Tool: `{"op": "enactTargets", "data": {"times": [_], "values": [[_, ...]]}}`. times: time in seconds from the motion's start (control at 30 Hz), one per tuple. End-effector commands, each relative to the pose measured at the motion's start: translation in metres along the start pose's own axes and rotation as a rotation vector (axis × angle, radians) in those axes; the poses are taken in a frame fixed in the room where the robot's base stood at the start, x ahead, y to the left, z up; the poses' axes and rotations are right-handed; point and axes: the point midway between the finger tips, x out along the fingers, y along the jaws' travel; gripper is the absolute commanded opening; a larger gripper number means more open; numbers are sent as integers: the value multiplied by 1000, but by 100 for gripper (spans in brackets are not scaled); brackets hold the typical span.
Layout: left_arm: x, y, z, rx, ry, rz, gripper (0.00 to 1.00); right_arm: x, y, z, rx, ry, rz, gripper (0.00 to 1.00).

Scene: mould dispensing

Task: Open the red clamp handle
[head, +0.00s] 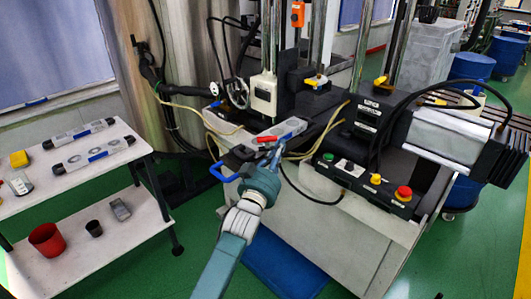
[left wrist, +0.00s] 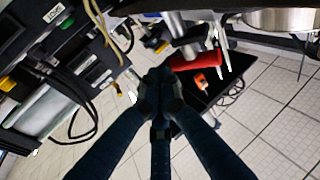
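The red clamp handle (head: 267,139) shows in the head view on a grey clamp bar (head: 291,128) at the front of the machine. My left gripper (head: 272,158) is just below and in front of it, its tips close to the handle. Whether they touch is unclear. In the left wrist view a red rounded part (left wrist: 195,62), perhaps this handle, lies up and right of my left gripper (left wrist: 158,76). Its dark fingers come close together there. What lies between them is hidden. My right gripper is in neither view.
The black machine bed carries a control box (head: 365,185) with a red button. A blue handle (head: 222,172) sticks out left of my gripper. Yellow hoses and black cables run nearby. A white shelf (head: 38,190) at left holds two similar bars. Green floor lies between.

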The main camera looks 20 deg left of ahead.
Motion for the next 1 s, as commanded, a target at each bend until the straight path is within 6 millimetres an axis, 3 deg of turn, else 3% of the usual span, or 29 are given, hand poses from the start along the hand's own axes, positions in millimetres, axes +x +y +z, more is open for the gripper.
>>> {"op": "enactTargets", "data": {"times": [0.6, 1.0], "values": [[25, 2, 5, -2, 0, 9, 0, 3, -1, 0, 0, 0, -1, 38], [31, 1, 6, -3, 0, 9, 0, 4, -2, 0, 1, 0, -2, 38]]}}
